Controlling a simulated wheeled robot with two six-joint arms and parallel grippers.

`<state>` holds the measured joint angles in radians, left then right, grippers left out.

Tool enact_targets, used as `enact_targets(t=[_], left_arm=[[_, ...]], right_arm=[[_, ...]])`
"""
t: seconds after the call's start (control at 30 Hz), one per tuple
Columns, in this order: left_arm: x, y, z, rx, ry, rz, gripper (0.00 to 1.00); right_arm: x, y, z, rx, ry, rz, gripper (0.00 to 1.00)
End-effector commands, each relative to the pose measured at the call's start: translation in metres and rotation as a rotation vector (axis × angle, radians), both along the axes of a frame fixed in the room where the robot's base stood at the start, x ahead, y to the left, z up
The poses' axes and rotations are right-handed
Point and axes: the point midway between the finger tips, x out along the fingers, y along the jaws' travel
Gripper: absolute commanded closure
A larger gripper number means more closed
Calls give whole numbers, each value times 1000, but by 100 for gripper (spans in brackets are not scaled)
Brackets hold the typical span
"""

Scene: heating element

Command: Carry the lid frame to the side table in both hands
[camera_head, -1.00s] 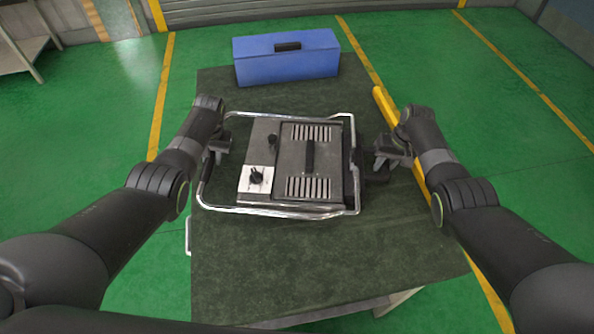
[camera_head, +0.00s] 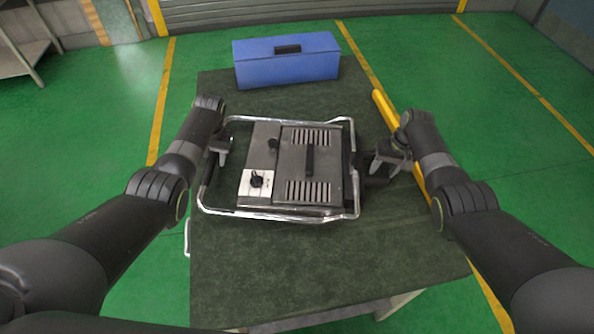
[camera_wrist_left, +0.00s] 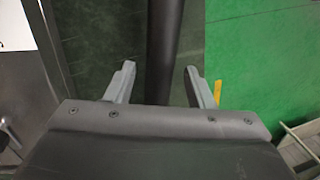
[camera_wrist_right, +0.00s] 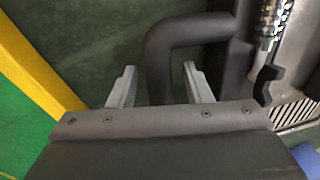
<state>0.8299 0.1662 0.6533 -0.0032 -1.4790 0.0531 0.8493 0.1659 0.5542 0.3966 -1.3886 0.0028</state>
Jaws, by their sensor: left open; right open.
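Contact with the fingers cannot be told.
A blue box (camera_head: 290,68) with a dark handle stands at the table's back edge. A yellow bar (camera_head: 384,108) lies along the right side. The table's front part (camera_head: 300,265) is bare. A pale table (camera_head: 22,50) stands far left on the green floor.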

Motion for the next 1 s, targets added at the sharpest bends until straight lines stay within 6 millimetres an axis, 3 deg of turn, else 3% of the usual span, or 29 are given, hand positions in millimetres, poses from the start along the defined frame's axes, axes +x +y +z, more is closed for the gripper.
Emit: enact_targets(t=[0.6, 0.83, 1.0], left_arm=[[-1, -19, 96, 0, -3, -1, 51], [-2, -21, 104, 0, -1, 0, 51], [-2, -21, 104, 0, -1, 0, 51]], right_arm=[[0, 0, 0, 0, 0, 0, 55], [0, -1, 4, 0, -2, 0, 55], [1, -5, 20, 0, -4, 0, 55]])
